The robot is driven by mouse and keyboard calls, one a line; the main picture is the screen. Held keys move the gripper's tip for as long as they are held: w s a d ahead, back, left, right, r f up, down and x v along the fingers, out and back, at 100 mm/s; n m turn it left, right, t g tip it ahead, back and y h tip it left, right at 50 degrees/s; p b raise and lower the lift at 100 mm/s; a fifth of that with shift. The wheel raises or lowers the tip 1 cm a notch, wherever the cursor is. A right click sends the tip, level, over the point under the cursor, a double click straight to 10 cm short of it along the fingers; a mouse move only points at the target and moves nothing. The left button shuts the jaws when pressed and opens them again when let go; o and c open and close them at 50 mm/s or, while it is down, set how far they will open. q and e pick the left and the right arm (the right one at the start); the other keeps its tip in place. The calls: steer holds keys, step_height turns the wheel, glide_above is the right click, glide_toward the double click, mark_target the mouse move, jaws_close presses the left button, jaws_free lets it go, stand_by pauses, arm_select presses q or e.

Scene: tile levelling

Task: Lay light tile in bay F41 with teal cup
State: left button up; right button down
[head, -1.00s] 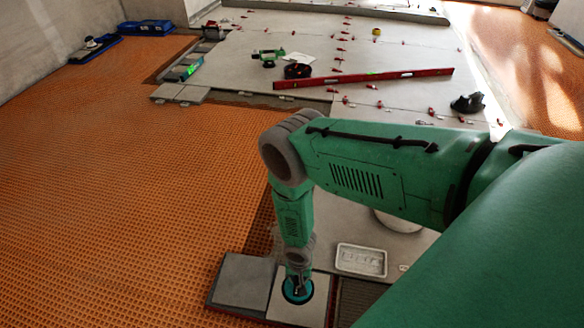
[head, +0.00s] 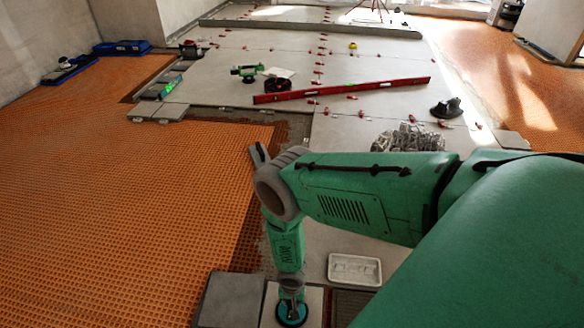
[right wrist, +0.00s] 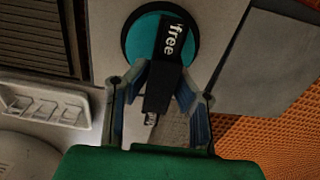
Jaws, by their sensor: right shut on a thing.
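The teal suction cup (head: 292,312) stands on the light tile (head: 316,304) at the bottom of the head view. In the right wrist view the cup (right wrist: 132,42) has a black handle marked "free", and the light tile (right wrist: 104,22) is under it. My right gripper (head: 291,289) reaches down from above and is shut on the cup's handle; its fingers (right wrist: 162,92) are either side of that handle in the wrist view. I cannot tell whether the tile is lifted. No label for bay F41 is readable. My left gripper is out of view.
A grey tile (head: 230,300) lies left of the light one. A white tray (head: 354,270) is to the right. Beyond are a pile of grey pieces (head: 402,140), a red level (head: 342,90), a black suction tool (head: 446,108) and red clips. Orange matting (head: 120,190) covers the left floor.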

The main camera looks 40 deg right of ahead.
steer(key=shift+d+f, duration=0.2)
steer(key=shift+f, duration=0.05)
steer(key=shift+a, duration=0.1)
stand_by(0.4)
steer(key=c, duration=1.3)
jaws_free()
step_height(320, 180, up, 12)
steer(key=shift+f, duration=0.1)
